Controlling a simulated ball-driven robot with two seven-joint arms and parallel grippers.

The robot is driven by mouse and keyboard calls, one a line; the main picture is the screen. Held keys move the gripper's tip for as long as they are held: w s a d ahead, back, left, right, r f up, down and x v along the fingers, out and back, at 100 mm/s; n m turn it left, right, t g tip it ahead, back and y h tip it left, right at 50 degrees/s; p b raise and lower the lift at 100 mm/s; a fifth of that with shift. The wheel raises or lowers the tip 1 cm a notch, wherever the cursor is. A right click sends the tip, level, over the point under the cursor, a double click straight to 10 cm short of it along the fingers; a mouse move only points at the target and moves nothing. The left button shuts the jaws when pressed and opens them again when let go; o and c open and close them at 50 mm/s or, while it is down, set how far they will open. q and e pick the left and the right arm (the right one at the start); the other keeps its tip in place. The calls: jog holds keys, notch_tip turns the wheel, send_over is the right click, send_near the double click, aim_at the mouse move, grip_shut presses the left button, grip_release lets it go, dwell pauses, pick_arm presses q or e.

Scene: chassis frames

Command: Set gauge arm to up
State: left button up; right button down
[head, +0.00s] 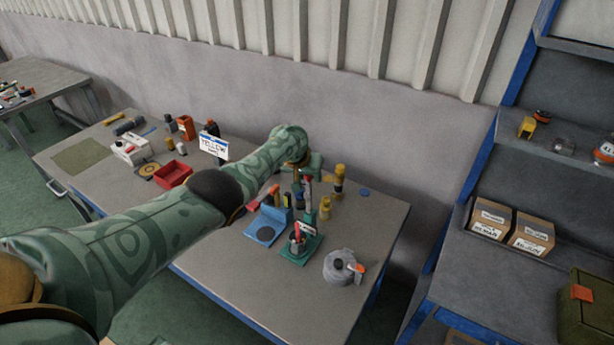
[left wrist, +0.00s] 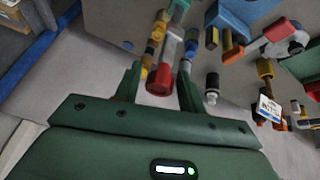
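I cannot tell for certain which part is the gauge arm. A slim grey post with a red end (head: 308,181) stands on a green base among the parts on the table. In the left wrist view, a red end (left wrist: 160,78) on a grey shaft lies between my fingers, with gaps visible on both sides. My left gripper (left wrist: 160,85) is open there; in the head view the hand (head: 312,164) is partly hidden by its own arm. A grey round housing with an orange-red lever (head: 343,267) sits at the table's front right. My right gripper is out of view.
Yellow-and-black cylinders (head: 338,180) stand close by on the right. A blue stand (head: 266,232) and a teal base with a cup (head: 298,246) stand in front. A white sign (head: 214,146) and red tray (head: 173,174) are left. Shelves with boxes (head: 490,219) stand right.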

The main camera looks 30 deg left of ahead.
pick_arm(q)
jog(key=shift+f, duration=0.1)
jog(key=shift+s+r+p, duration=0.15)
jog(key=shift+r+p, duration=0.2)
jog(key=shift+p, duration=0.1)
jog(key=p+v, duration=0.9)
jog(key=v, duration=0.6)
jog(key=shift+r, duration=0.3)
